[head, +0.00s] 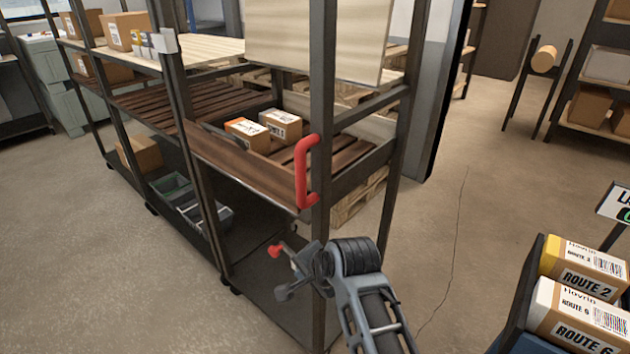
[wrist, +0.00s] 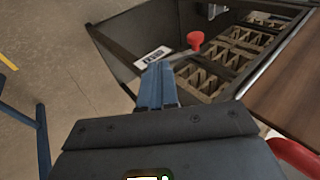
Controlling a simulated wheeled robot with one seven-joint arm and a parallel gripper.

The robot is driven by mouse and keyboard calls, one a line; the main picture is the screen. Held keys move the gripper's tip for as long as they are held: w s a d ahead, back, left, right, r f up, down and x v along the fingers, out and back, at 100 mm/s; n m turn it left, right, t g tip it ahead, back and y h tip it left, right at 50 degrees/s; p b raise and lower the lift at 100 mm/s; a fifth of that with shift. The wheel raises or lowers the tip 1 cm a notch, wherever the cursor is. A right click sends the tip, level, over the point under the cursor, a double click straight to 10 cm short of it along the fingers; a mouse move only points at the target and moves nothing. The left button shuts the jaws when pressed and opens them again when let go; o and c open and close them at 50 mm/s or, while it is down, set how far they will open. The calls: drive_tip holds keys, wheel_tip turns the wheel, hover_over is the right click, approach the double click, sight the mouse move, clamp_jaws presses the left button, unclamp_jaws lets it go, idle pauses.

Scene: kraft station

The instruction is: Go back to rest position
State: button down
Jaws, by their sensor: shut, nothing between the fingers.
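My gripper (wrist: 158,72) is shut and empty; its two blue-grey fingers lie together in the wrist view. In the head view my arm reaches in from the bottom to the near corner post of a dark metal rack. A lever with a red knob (wrist: 195,40) is just beyond and to the right of my fingertips in the wrist view. The knob (head: 275,251) also shows in the head view, left of my wrist. I cannot tell whether the fingers touch the lever.
A red handle (head: 303,172) is on the rack's post, above my arm. The rack's slatted shelf (head: 222,104) holds small cartons (head: 281,124). Labelled route boxes (head: 578,316) stand at the lower right. Open floor (head: 470,215) lies right of the rack.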

drive_tip(key=s+d+f+n+t+h, duration=0.1)
drive_tip(key=s+d+f, duration=0.3)
drive_tip(key=s+d, duration=0.15)
drive_tip(key=s+d+f+n+t, duration=0.1)
drive_tip(key=s+d+f, duration=0.35)
drive_tip(key=d, duration=0.25)
drive_tip(key=s+d+n+t+h, duration=0.1)
drive_tip(key=s+d+n+t, duration=0.15)
drive_tip(key=s+d, duration=0.75)
drive_tip(key=s+d+r+n+t+h, duration=0.1)
drive_tip(key=s+r, duration=0.3)
drive_tip(key=s, duration=0.5)
drive_tip(key=s+d+r+n+t, duration=0.1)
drive_tip(key=s+d+r, duration=0.1)
drive_tip(key=s+r, duration=0.45)
drive_tip(key=s+r+n+t+h, duration=0.1)
drive_tip(key=s+r+t, duration=0.1)
drive_tip(key=s+r, duration=0.9)
drive_tip(key=shift+s+r+n+h, duration=0.25)
drive_tip(key=shift+r+n+h, duration=0.05)
drive_tip(key=shift+n, duration=0.05)
